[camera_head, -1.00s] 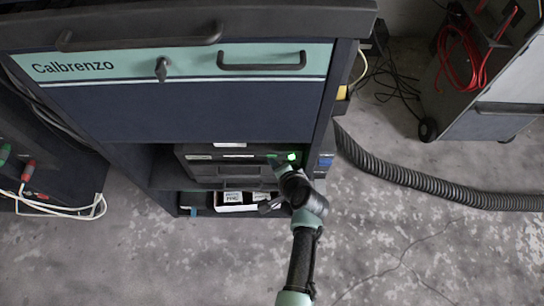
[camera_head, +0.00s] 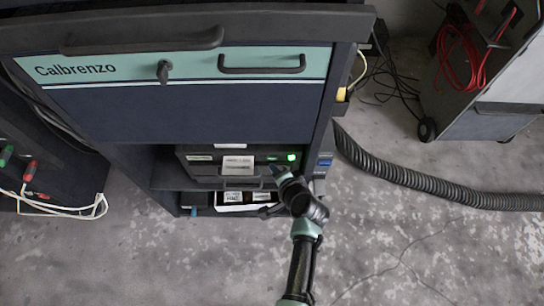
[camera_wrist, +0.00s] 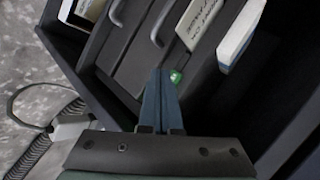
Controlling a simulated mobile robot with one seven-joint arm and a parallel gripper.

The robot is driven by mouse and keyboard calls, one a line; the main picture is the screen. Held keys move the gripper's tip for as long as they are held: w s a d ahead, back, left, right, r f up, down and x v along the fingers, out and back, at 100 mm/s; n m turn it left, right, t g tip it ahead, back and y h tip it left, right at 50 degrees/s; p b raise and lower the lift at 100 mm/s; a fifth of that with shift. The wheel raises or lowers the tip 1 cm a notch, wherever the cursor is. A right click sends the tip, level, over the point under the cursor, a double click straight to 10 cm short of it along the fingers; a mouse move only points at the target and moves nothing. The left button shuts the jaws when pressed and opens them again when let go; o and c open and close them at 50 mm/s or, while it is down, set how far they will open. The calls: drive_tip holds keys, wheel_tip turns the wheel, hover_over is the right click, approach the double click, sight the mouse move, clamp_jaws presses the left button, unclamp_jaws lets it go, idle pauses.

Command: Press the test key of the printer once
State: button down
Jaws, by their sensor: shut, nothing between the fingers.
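The dark printer (camera_head: 205,168) sits on the open shelf under the Calbrenzo cabinet's blue panel. A small green lit spot (camera_head: 291,157) glows at the right of its front; it also shows in the wrist view (camera_wrist: 176,77). I cannot tell whether this is the test key or a lamp. A white printed slip (camera_head: 238,163) hangs at the printer's front. My gripper (camera_head: 277,170) is shut and empty, just below and left of the green spot. In the wrist view its fingertips (camera_wrist: 160,72) are close beside the green spot; contact cannot be made out.
A white box with labels (camera_head: 233,207) stands on the shelf below the printer. The cabinet's right side wall (camera_head: 333,110) is close to my arm. A ribbed black hose (camera_head: 420,183) and a wheeled cart (camera_head: 495,95) are at the right. The floor in front is open.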

drive_tip(key=s+p, duration=0.1)
drive_tip(key=s, duration=0.4)
drive_tip(key=shift+p, duration=0.4)
idle(0.6)
